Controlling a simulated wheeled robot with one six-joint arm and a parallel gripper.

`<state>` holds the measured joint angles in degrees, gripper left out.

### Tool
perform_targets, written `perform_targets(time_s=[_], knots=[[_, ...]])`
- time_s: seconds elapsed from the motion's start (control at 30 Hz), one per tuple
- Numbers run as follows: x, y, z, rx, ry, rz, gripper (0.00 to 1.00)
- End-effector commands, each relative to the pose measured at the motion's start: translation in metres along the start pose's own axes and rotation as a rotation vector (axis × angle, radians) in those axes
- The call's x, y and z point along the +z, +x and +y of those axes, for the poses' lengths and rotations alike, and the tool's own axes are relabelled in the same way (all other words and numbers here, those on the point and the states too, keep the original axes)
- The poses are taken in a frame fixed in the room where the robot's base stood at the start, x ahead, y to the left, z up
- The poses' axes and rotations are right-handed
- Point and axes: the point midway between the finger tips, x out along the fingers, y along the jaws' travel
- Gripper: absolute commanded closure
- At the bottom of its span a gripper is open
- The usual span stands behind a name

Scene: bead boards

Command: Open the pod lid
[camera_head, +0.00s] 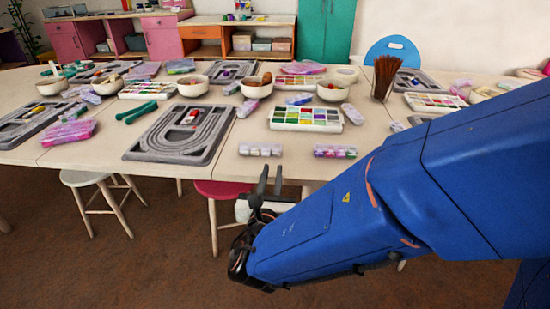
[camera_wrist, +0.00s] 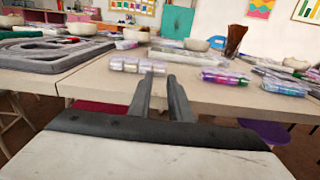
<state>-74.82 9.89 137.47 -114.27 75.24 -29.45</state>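Two small clear bead pods lie along the table's front edge. The left pod (camera_head: 261,150) has pale contents and also shows in the wrist view (camera_wrist: 136,66). The right pod (camera_head: 335,152) holds purple and green contents and also shows in the wrist view (camera_wrist: 225,77). Both look closed, but the clear lids are too small to make out well. My gripper (camera_head: 270,178) is in front of the table edge, below and apart from the pods. Its two fingers (camera_wrist: 160,80) stand apart with nothing between them, pointing towards the table.
A grey bead board (camera_head: 140,153) lies left of the pods. A multicoloured bead tray (camera_head: 338,117) lies behind them. White bowls and a brush holder (camera_head: 384,82) stand farther back. A red stool (camera_head: 222,189) is under the table edge.

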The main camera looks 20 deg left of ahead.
Motion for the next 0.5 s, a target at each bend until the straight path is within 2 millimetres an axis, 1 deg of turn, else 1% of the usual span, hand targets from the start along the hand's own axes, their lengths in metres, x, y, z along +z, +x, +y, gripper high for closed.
perform_targets(time_s=[0.03,0.3,0.5], knots=[[0.0,0.009,-0.001,-0.003,0.0,0.0,0.82],[0.0,0.049,-0.001,-0.003,0.0,-0.001,0.82],[0.0,0.068,0.0,-0.001,0.0,-0.001,0.82]])
